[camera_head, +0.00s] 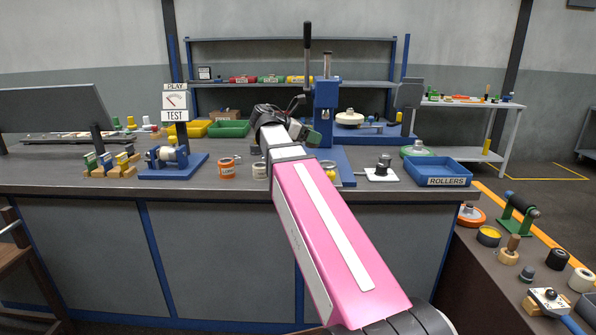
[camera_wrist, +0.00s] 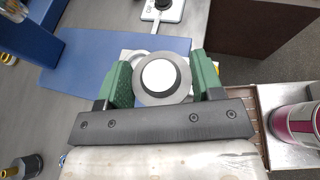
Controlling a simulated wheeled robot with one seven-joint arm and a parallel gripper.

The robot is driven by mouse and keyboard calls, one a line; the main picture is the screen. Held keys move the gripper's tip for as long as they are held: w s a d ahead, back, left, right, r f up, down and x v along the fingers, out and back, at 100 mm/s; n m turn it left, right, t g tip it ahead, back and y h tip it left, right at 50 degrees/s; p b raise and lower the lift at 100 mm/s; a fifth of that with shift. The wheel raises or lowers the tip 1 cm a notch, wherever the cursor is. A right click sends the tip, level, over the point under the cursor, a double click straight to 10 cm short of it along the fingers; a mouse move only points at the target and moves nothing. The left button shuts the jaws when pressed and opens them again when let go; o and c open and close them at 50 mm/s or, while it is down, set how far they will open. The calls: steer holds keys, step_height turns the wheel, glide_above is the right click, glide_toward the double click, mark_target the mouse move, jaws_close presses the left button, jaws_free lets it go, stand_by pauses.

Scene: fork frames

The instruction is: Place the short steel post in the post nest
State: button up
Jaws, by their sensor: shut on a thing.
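My gripper (camera_wrist: 160,80) has green fingers closed on both sides of a round steel post (camera_wrist: 161,76), seen from above with a pale round top and a grey rim. The post is held over the blue base plate (camera_wrist: 75,60) of the press. A light-coloured piece (camera_wrist: 132,54) shows partly from beneath the post; I cannot tell whether it is the post nest or whether the post touches it. In the head view my gripper (camera_head: 312,137) is at the blue press (camera_head: 327,105), and the post is hidden there.
A white plate with a black knob (camera_head: 383,172) lies right of the press, with a blue ROLLERS tray (camera_head: 440,174) beyond it. An orange tin (camera_head: 227,170) stands left. The bench's front edge is close. A side bench (camera_head: 485,270) holds several parts.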

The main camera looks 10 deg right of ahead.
steer(key=shift+a+r, duration=0.15)
steer(key=shift+a, duration=0.25)
steer(key=shift+w, duration=0.15)
steer(key=w+d+f, duration=0.2)
steer(key=d, duration=0.1)
steer(key=w+d+f, duration=0.2)
steer(key=d, duration=0.1)
steer(key=w+d+f, duration=0.2)
steer(key=shift+w+d+f, duration=0.3)
steer(key=shift+d+f, duration=0.1)
steer(key=shift+f, duration=2.05)
steer(key=shift+f, duration=0.1)
steer(key=o, duration=1.2)
steer(key=shift+o, duration=0.2)
